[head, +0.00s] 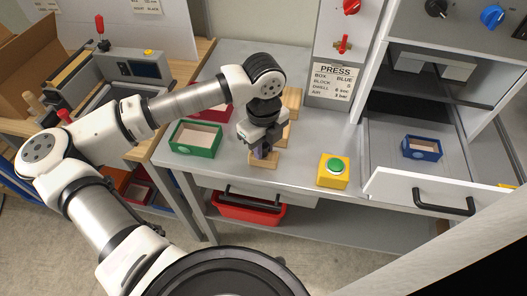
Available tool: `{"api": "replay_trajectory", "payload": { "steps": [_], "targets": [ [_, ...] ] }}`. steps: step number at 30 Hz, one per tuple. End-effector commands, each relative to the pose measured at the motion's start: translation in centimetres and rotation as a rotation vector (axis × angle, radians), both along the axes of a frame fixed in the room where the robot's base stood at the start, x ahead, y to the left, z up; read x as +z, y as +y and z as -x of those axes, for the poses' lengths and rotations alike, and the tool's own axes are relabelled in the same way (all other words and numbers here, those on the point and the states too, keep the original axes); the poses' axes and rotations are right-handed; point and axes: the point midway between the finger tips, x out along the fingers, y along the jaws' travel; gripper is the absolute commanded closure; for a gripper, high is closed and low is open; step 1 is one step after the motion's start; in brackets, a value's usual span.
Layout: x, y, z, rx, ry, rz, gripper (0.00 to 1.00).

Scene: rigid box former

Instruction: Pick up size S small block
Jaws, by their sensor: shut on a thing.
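Wooden blocks stand in a row on the grey bench. The small block (264,162), the nearest one, is under my gripper (262,153). My gripper points down and is shut on this block, with its fingers hiding part of the top. The block appears to be at the bench surface; I cannot tell if it is lifted. A larger block (283,133) is just behind, partly hidden by my gripper, and a taller one (291,100) is further back.
A green box (195,139) and a partly hidden red box are left of my gripper. A yellow box with a green button (333,170) is to the right. A blue box (422,148) sits in the press drawer (390,135). A sign (333,80) reads BOX BLUE, BLOCK S.

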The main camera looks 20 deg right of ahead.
Motion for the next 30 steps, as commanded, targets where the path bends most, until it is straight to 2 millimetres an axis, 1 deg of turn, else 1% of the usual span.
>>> {"api": "replay_trajectory", "payload": {
  "steps": [5, 8, 11, 14, 18, 21, 24, 27, 30],
  "targets": [
    [0.5, 0.0, -0.1, 0.001, -0.001, 0.000, 1.00],
    [1.5, 0.0, -0.1, 0.001, -0.003, 0.000, 1.00],
    [3.2, 0.0, -0.1, 0.001, -0.005, 0.000, 1.00],
    [5.8, 0.0, -0.1, 0.001, -0.008, 0.000, 1.00],
    [10.1, 0.0, -0.2, 0.004, -0.008, -0.001, 1.00],
    [13.0, 0.0, -0.1, 0.003, -0.006, 0.000, 1.00],
    [15.5, 0.0, -0.1, 0.003, -0.004, 0.001, 1.00],
    [17.5, 0.0, 0.0, 0.001, -0.004, 0.000, 1.00],
    [18.8, 0.0, -0.1, 0.002, -0.002, 0.000, 1.00]
  ]
}}
